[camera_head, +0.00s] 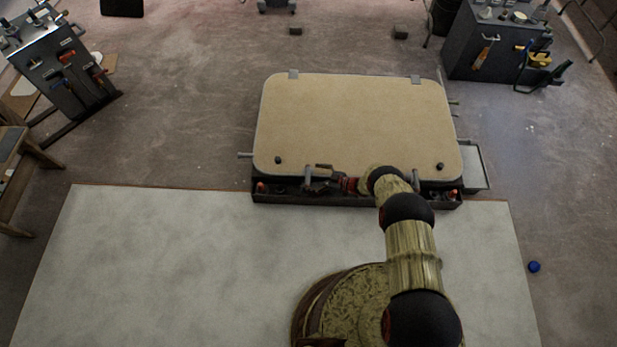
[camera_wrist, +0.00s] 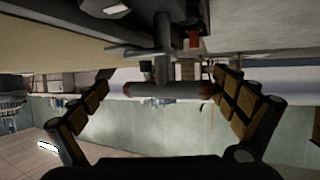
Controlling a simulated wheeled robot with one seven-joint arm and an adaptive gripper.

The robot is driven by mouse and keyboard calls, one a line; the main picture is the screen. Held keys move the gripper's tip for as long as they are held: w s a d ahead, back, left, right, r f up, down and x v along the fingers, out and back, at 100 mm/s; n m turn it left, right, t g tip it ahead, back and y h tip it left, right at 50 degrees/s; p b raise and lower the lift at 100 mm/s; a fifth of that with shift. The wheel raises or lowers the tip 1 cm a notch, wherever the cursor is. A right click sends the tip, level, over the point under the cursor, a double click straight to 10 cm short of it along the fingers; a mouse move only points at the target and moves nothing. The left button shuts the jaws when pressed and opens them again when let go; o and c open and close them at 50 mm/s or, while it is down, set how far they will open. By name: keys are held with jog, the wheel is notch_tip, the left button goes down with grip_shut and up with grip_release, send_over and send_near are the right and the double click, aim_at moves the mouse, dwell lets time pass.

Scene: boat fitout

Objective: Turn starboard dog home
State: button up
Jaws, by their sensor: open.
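The hatch lid (camera_head: 355,125) is a tan-topped panel with rounded corners, lying flat over a dark frame (camera_head: 330,201). One grey dog (camera_head: 307,172) stands at its near edge left of centre, and another (camera_head: 415,177) is to the right, partly beside my arm. I cannot tell from the pictures which is starboard. My gripper (camera_head: 318,187) is at the near edge beside the left dog. In the wrist view, my open fingers (camera_wrist: 161,74) stand either side of a grey crossbar handle (camera_wrist: 168,91) with reddish ends, hanging from a stem. Contact is not visible.
Two black knobs (camera_head: 278,160) (camera_head: 440,167) sit on the lid's near corners. A small tray (camera_head: 474,166) adjoins the right side. A pale mat (camera_head: 180,260) lies in front. A blue ball (camera_head: 534,266) lies right.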

jog(key=v, duration=1)
jog(key=shift+d, duration=0.2)
jog(key=shift+f, duration=0.2)
